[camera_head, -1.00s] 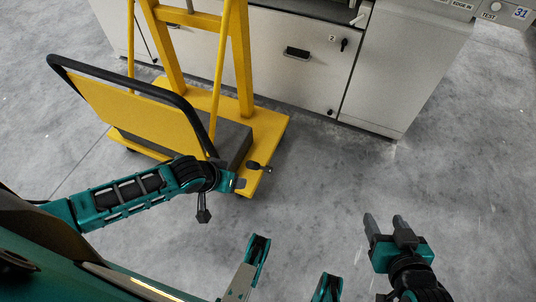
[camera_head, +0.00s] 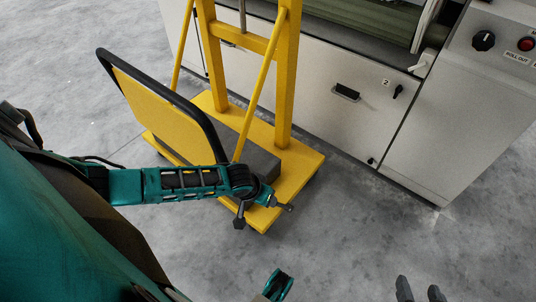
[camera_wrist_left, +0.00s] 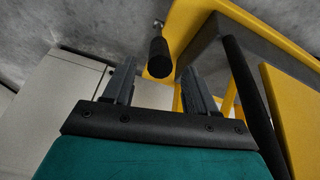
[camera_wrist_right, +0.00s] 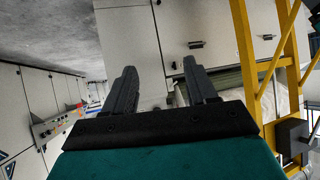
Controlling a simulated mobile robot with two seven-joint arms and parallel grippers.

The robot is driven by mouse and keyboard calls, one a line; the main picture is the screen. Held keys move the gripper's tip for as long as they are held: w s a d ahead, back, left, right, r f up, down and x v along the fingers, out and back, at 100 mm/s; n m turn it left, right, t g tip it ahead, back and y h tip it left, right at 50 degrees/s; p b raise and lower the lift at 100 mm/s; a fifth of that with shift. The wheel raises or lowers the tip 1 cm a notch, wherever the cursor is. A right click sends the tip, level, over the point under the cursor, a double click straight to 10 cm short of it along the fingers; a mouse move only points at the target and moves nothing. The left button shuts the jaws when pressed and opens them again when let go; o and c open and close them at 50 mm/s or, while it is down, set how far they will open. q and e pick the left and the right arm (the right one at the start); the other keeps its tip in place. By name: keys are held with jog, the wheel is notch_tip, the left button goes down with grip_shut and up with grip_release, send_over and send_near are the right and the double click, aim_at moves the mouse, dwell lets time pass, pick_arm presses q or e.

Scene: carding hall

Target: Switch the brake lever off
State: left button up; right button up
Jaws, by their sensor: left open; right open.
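The brake lever has a black cylindrical grip (camera_wrist_left: 158,58) on a thin metal stem beside the yellow trolley base in the left wrist view. In the head view the lever (camera_head: 286,207) is a small dark piece at the trolley's near right edge, partly hidden by my left wrist. My left gripper (camera_head: 268,197) is at that edge. Its open fingers (camera_wrist_left: 160,72) stand on either side of the grip in the left wrist picture; I cannot tell if they touch it. My right gripper (camera_head: 420,288) is open and empty over bare floor, low in the head view.
The yellow trolley (camera_head: 311,160) has an upright frame and a black-rimmed panel (camera_head: 150,105) close to my left forearm. A pale machine cabinet (camera_head: 345,125) stands behind it, with a control panel (camera_head: 500,42) at upper right. The floor (camera_head: 370,240) at right is clear.

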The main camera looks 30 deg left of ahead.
pick_arm(q)
jog(key=b+x, duration=0.2)
jog(key=x, duration=0.4)
jog(key=shift+b, duration=0.35)
jog(key=shift+c, duration=0.3)
grip_shut()
jog(key=shift+r, duration=0.1)
